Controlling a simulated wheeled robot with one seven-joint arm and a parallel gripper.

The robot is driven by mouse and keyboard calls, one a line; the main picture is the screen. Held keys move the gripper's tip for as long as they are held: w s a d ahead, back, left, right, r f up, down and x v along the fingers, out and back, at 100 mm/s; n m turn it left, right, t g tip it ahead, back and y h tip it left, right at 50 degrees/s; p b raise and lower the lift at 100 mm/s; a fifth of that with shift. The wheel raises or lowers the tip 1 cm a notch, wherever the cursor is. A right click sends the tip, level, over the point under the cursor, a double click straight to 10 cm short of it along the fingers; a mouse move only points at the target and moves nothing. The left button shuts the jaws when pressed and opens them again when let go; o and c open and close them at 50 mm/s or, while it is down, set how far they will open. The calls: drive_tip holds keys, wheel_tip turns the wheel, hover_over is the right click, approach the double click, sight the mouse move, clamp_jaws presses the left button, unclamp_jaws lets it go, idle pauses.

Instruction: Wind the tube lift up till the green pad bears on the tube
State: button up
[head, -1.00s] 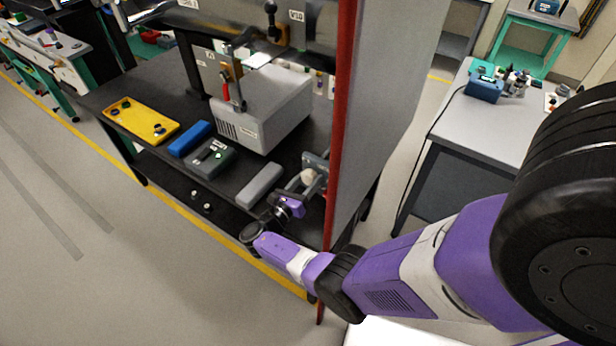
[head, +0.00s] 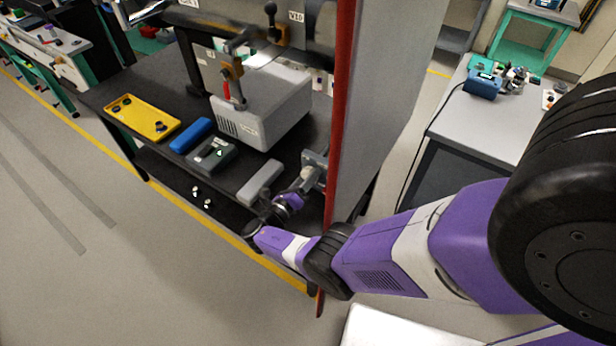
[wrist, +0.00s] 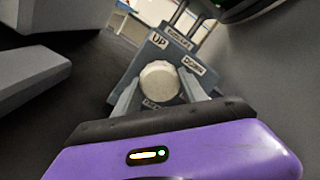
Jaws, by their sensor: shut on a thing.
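The tube lift is a grey block (wrist: 152,57) with "UP" and "DOWN" labels and a round off-white knob (wrist: 160,80) on its face. In the wrist view my gripper (wrist: 160,92) has one finger on each side of the knob and is shut on it. In the head view the lift (head: 317,160) stands at the right end of the dark bench, beside the red-edged panel, and my gripper (head: 305,182) reaches it from the front. My gripper hides the knob there. I cannot make out the green pad or the tube in either view.
A tall grey panel with a red edge (head: 340,130) stands close to the right of the lift.

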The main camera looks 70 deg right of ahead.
drive_tip(key=o, duration=1.3)
drive_tip(key=shift+o, duration=0.2)
drive_tip(key=shift+a, duration=0.1)
drive_tip(key=v, duration=0.7)
drive_tip(key=shift+a, duration=0.3)
